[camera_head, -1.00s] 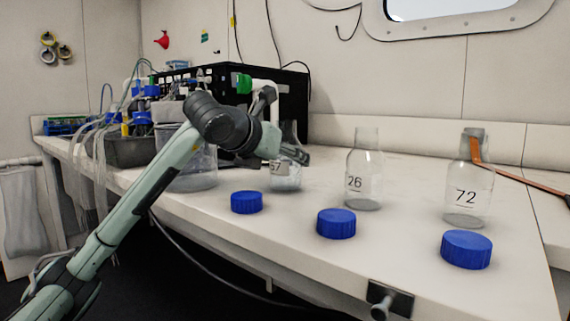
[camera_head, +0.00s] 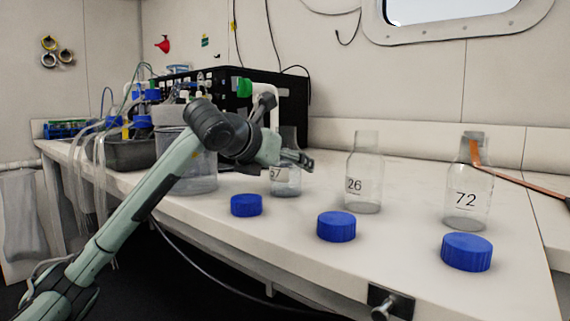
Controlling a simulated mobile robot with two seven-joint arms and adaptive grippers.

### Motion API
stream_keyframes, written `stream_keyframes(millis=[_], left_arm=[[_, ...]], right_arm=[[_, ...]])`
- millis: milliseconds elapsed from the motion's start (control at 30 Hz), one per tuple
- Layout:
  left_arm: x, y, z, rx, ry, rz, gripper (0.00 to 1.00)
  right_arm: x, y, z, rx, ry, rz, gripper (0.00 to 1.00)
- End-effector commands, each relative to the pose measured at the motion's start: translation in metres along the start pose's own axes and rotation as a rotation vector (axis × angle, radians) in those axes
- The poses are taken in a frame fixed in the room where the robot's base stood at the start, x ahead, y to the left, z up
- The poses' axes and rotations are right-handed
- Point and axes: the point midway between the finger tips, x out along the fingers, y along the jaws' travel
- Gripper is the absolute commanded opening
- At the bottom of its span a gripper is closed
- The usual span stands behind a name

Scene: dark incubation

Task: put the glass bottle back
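A clear glass bottle (camera_head: 286,185) with a partly covered number label stands or hangs just above the bench behind the left row of caps. My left gripper (camera_head: 294,158) is at its upper part, and the gripper and wrist cover its neck region. Whether the fingers are closed on it or apart does not show. Two more open glass bottles stand upright on the bench: one labelled 26 (camera_head: 365,175) in the middle and one labelled 72 (camera_head: 468,205) at the right. My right gripper is out of view.
Three blue caps lie along the front of the white bench (camera_head: 300,235): left (camera_head: 246,205), middle (camera_head: 336,226) and right (camera_head: 466,252). A clear container (camera_head: 200,175), a black crate (camera_head: 293,100) and tubing crowd the left. A copper-coloured strip (camera_head: 515,176) reaches bottle 72.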

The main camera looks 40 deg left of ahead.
Motion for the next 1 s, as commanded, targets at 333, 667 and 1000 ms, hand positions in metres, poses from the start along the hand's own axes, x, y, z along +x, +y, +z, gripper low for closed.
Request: stream_keyframes(millis=[333,667,1000], left_arm=[[-0.004,0.0,0.003,0.0,-0.002,0.0,0.77],[-0.075,0.001,0.003,0.002,-0.004,0.002,0.77],[-0.119,0.0,0.002,0.0,-0.001,0.0,0.77]], right_arm=[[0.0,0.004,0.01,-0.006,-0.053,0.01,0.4],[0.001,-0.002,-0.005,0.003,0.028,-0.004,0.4],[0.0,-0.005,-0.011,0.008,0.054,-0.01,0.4]])
